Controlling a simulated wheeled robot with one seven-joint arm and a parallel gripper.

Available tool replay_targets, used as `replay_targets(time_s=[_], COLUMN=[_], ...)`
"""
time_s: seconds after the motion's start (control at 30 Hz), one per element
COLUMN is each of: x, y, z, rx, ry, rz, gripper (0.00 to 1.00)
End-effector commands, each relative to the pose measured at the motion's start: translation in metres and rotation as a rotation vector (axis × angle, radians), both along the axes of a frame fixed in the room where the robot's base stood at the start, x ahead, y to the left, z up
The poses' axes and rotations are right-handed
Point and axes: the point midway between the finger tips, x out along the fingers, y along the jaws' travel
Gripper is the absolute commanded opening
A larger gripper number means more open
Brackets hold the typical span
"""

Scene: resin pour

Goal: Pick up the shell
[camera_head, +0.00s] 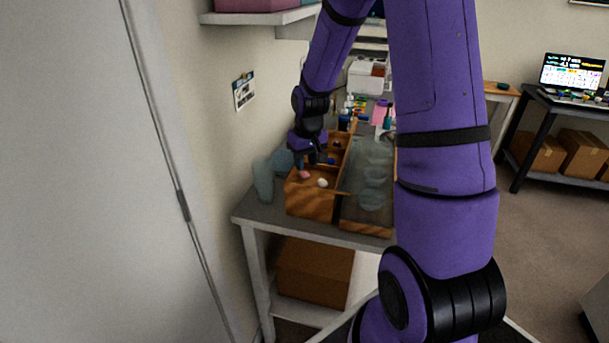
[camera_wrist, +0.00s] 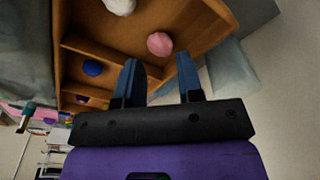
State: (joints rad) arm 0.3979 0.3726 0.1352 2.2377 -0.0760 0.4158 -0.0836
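A pink, rounded, faintly ridged piece (camera_wrist: 159,44) lies in a compartment of the wooden box (camera_wrist: 205,25). It also shows in the head view (camera_head: 304,175). A white rounded piece (camera_head: 322,183) lies near it and is cut off at the top of the wrist view (camera_wrist: 120,5). Both are too small to tell surely which is the shell. My gripper (camera_wrist: 158,60) is open and empty, its two blue fingers apart. In the wrist view the pink piece shows just beyond the gap between the fingertips. In the head view my gripper is over the box, its fingers partly hidden.
A dark blue round piece (camera_wrist: 92,68) lies in another compartment, behind a wooden divider. A grey-green mat with pale shapes (camera_head: 370,170) lies right of the box on the table (camera_head: 262,212). Grey-blue slabs (camera_head: 263,180) stand left of the box, near the wall.

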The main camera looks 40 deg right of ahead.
Motion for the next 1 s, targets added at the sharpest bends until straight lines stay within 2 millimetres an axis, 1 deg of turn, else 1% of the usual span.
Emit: replay_targets(time_s=[0.03, 0.1, 0.23, 0.33, 0.53, 0.57, 0.6, 0.67, 0.7, 1.0], x=[0.001, 0.003, 0.005, 0.005, 0.005, 0.005, 0.005, 0.005, 0.005, 0.006], y=[0.0, 0.0, 0.0, -0.001, -0.001, -0.001, -0.001, -0.001, -0.001, -0.001], z=[-0.009, -0.018, -0.031, -0.034, -0.035, -0.035, -0.035, -0.035, -0.034, -0.033], rx=[0.001, 0.001, 0.0, 0.0, 0.0, 0.0, 0.0, 0.0, 0.0, 0.0], ry=[0.003, 0.004, 0.003, 0.0, 0.0, 0.0, 0.0, 0.0, 0.0, 0.0], rz=[0.001, 0.002, 0.001, 0.0, 0.0, 0.0, 0.0, 0.0, 0.0, 0.001], gripper=[0.34, 0.34, 0.34, 0.34, 0.34, 0.32, 0.23, 0.09, 0.05, 0.05])
